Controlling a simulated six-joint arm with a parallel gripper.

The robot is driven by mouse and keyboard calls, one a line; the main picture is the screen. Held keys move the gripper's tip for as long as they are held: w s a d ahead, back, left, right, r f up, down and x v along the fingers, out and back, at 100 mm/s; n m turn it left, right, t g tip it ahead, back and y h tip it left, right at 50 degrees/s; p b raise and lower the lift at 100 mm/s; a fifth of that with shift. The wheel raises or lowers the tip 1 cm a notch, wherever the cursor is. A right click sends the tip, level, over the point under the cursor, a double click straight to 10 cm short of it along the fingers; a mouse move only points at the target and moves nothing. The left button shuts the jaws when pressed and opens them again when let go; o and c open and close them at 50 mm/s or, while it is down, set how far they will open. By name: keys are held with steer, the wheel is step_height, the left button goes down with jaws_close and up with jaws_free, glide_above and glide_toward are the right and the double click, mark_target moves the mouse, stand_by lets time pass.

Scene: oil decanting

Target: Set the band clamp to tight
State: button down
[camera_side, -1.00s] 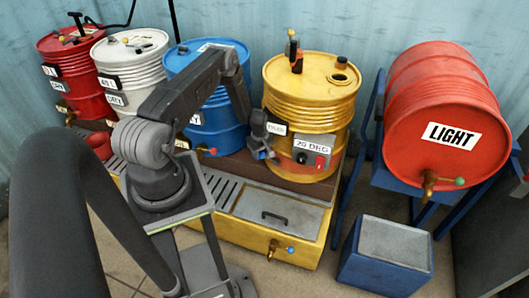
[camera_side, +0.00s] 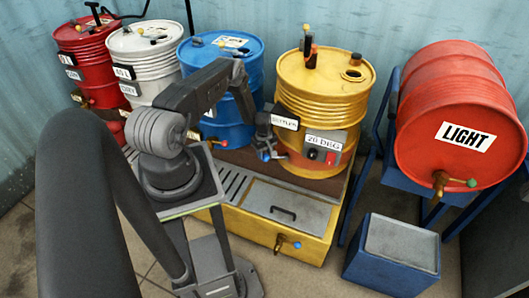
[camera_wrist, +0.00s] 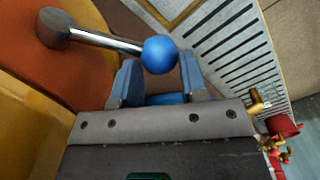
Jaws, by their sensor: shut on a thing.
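The band clamp's lever shows in the wrist view as a dark round pivot (camera_wrist: 55,28), a bright metal rod (camera_wrist: 105,41) and a blue ball knob (camera_wrist: 159,54). It stands out from an orange-brown surface. My gripper (camera_wrist: 160,78) is shut on the blue knob, with one blue fingertip on each side of it. In the side view my gripper (camera_side: 265,152) is at the lower left side of the yellow drum (camera_side: 322,100), left of its control box. The lever is mostly hidden there by my gripper.
The control box (camera_side: 325,150) reads 20 DEG. A blue drum (camera_side: 220,95) stands left, close to my arm. A yellow sump with a grey lid (camera_side: 285,210) lies in front. A red LIGHT drum (camera_side: 455,110) and a blue box (camera_side: 395,255) are at the right. Brass taps (camera_wrist: 262,105) show in the wrist view.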

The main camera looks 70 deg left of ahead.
steer(key=f, duration=0.1)
steer(key=s+f, duration=0.1)
steer(key=shift+a+f+y, duration=0.1)
steer(key=shift+f+y, duration=0.2)
steer(key=shift+s+f, duration=0.1)
steer(key=c, duration=0.8)
jaws_free()
steer(key=shift+o, duration=0.9)
step_height(320, 180, up, 17)
steer(key=w, duration=0.1)
steer(key=shift+a+f+h, duration=0.2)
steer(key=shift+a+h, duration=0.1)
steer(key=shift+h, duration=0.1)
steer(key=shift+w, duration=0.15)
